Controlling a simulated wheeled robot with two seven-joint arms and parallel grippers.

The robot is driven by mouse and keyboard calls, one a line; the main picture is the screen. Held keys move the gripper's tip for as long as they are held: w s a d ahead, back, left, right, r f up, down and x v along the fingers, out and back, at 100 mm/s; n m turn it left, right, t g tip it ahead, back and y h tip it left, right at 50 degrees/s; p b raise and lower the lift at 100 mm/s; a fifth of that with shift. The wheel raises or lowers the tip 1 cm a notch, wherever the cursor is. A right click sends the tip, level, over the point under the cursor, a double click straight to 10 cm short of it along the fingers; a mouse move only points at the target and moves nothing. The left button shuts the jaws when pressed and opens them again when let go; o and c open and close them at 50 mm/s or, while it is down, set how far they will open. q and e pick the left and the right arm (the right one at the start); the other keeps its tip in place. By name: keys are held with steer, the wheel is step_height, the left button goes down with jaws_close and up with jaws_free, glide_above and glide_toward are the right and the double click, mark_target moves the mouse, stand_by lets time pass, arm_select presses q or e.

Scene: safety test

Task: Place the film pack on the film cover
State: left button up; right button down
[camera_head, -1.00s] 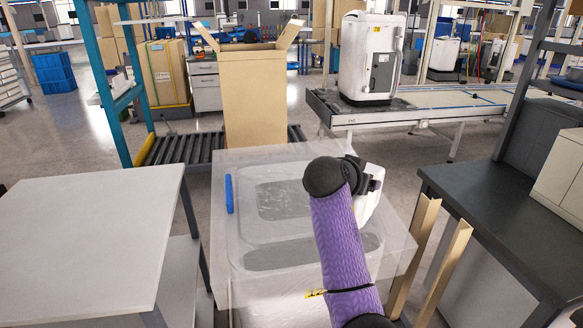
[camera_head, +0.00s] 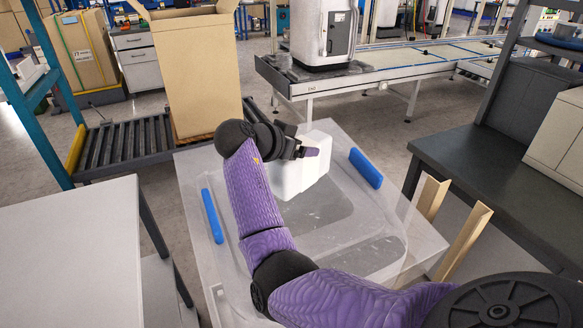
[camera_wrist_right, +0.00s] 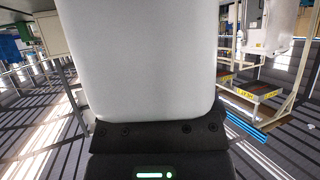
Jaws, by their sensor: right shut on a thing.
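The film pack, a white block with rounded edges (camera_head: 300,174), is held by my right gripper (camera_head: 304,151), which is shut on it. In the right wrist view the pack (camera_wrist_right: 138,60) fills the middle, hiding the fingertips. In the head view it is over the far middle part of the film cover, a clear plastic sheet (camera_head: 375,215) over a pale box-like stand. I cannot tell whether the pack touches the cover. My purple right arm hides the near part of the cover. My left gripper is not in view.
Blue strips lie at the cover's left (camera_head: 212,215) and right (camera_head: 366,168). An open carton (camera_head: 195,70) stands on rollers behind. A white table (camera_head: 70,250) is at left, a dark bench (camera_head: 480,185) at right. Two brown corner posts (camera_head: 465,240) stand beside the bench.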

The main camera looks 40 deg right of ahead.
mark_target(275, 165)
step_height(275, 165, down, 5)
steer(key=shift+f+b, duration=0.1)
steer(key=shift+b, duration=0.3)
steer(key=shift+f, duration=0.1)
jaws_free()
steer(key=shift+r, duration=0.25)
steer(key=p+v, duration=0.2)
steer(key=v, duration=1)
steer(key=shift+a, duration=0.1)
